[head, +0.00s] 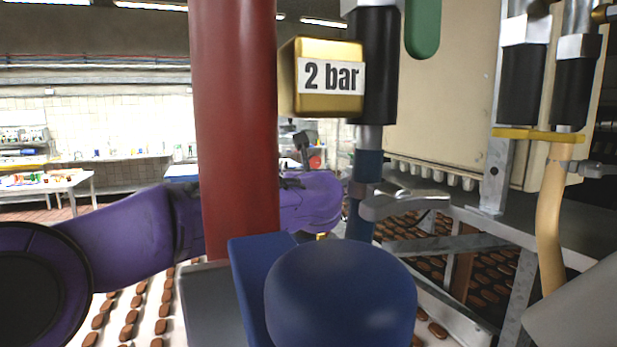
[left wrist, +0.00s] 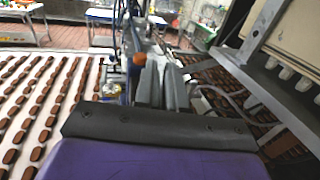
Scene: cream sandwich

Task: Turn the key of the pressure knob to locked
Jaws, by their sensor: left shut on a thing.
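My left arm comes in from the left in the head view and passes behind the red pipe (head: 235,130). The purple body of my left gripper (head: 312,203) shows just right of that pipe; its fingertips are hidden there. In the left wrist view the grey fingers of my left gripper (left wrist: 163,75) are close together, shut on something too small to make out. An orange-brown knob (left wrist: 138,58) shows just left of the fingertips. I cannot clearly pick out the key or its position. A gold block marked "2 bar" (head: 300,103) sits above the gripper. My right gripper is not in view.
A large blue knob (head: 340,295) fills the lower middle of the head view. A metal lever (head: 405,205) on a dark vertical pipe stands right of my gripper. A cream machine housing (head: 445,110) stands at right. Rows of brown biscuits (left wrist: 40,100) lie on the belt below.

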